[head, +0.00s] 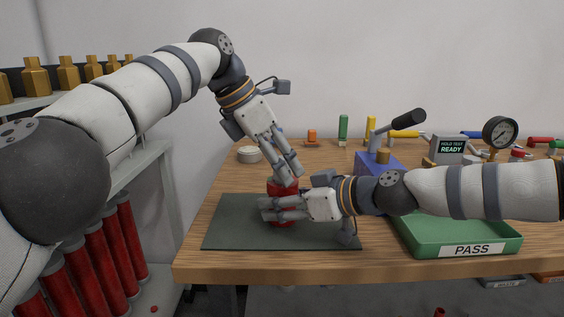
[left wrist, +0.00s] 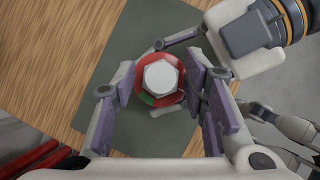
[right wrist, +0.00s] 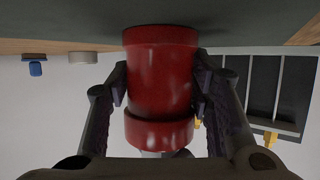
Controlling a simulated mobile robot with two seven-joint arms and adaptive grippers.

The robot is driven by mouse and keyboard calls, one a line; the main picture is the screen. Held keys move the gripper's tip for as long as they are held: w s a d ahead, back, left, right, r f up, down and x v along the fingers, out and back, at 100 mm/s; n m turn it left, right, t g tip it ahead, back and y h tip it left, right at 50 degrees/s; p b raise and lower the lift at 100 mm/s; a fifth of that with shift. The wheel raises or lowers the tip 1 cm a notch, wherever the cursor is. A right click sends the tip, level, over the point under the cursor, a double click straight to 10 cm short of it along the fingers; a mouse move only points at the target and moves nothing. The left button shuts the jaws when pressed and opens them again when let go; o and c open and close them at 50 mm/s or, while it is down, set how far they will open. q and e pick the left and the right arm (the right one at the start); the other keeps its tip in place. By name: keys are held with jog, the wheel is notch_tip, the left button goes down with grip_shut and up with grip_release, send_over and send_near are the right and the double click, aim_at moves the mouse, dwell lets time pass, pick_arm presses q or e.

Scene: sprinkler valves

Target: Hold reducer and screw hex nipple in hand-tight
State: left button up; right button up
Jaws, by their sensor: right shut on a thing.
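The red reducer (head: 283,187) stands upright on the dark green mat (head: 228,238). My right gripper (head: 267,209) is shut on it from the side; the right wrist view shows the reducer (right wrist: 160,85) between both fingers. A pale grey hex nipple (left wrist: 161,78) sits centred over the reducer's red rim (left wrist: 142,70) in the left wrist view. How deep it is in the thread cannot be told. My left gripper (head: 289,178) points down from above. Its pads stand either side of the nipple with gaps, so it is open.
A green PASS tray (head: 458,244) lies right of the mat, partly behind my right arm. A blue block with a black-handled lever (head: 376,160), a gauge (head: 500,131) and a READY tester (head: 452,149) stand behind. A shelf (head: 45,100) with brass fittings is at left.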

pick_arm(q)
jog(key=shift+d, duration=0.1)
jog(key=v, duration=0.6)
jog(key=shift+d+r, duration=0.1)
jog(key=shift+r, duration=0.05)
jog(key=shift+c, duration=1.1)
jog(key=d+n+t+y, duration=0.1)
jog(key=n+y, duration=0.1)
jog(key=n, duration=0.2)
jog(key=s+n+t+y, duration=0.1)
jog(key=n+y, duration=0.1)
jog(key=n, duration=0.2)
jog(key=s+d+n+t+y, duration=0.1)
jog(key=n, duration=0.3)
jog(key=shift+d+r+n+t+y, duration=0.3)
jog(key=shift+y, duration=0.1)
jog(key=shift+w+f, duration=0.15)
jog(key=shift+f, duration=0.2)
jog(key=x, duration=0.6)
